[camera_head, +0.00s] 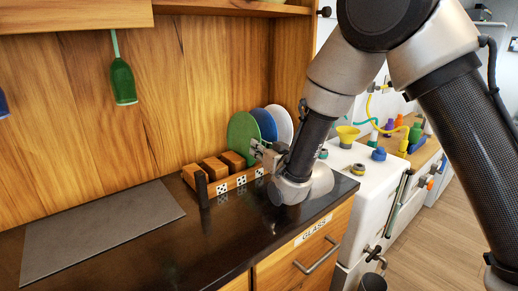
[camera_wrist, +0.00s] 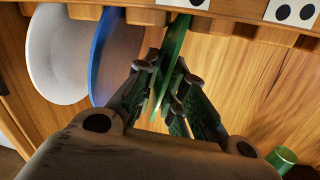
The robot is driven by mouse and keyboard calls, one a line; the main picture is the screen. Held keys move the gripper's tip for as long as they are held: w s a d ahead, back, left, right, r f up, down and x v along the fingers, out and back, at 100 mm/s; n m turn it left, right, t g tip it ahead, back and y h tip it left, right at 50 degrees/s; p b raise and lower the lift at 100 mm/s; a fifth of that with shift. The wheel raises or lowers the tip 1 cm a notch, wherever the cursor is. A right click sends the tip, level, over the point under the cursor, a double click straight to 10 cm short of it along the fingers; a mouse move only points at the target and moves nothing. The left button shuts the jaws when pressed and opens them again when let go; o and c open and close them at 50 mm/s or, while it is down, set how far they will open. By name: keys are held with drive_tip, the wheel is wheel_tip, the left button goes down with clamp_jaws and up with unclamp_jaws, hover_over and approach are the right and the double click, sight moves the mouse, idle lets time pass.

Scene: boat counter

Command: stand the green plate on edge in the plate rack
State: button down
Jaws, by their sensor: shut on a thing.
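The green plate (camera_head: 242,136) stands upright on edge at the right part of the wooden plate rack (camera_head: 216,187), left of a blue plate (camera_head: 265,123) and a white plate (camera_head: 281,122). My gripper (camera_head: 264,152) is shut on the near edge of the green plate. In the wrist view the green plate (camera_wrist: 176,38) shows edge-on between my fingers (camera_wrist: 166,78), slightly tilted, its far part among the rack's wooden blocks. The blue plate (camera_wrist: 104,50) and white plate (camera_wrist: 55,55) are beside it, apart from my fingers. Whether its lower edge rests in a slot is hidden.
The rack's front carries domino-like dotted tiles. A grey mat (camera_head: 100,228) lies on the dark counter (camera_head: 190,248) to the left. A green glass (camera_head: 122,82) hangs under the shelf. A white unit (camera_head: 352,180) with a yellow funnel (camera_head: 347,133) stands to the right.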

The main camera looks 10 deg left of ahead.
drive_tip(key=c, duration=1.4)
unclamp_jaws()
drive_tip(key=shift+c, duration=0.2)
drive_tip(key=shift+f, duration=0.1)
drive_tip(key=v, duration=0.7)
drive_tip(key=shift+s+d, duration=0.15)
drive_tip(key=shift+s, duration=0.05)
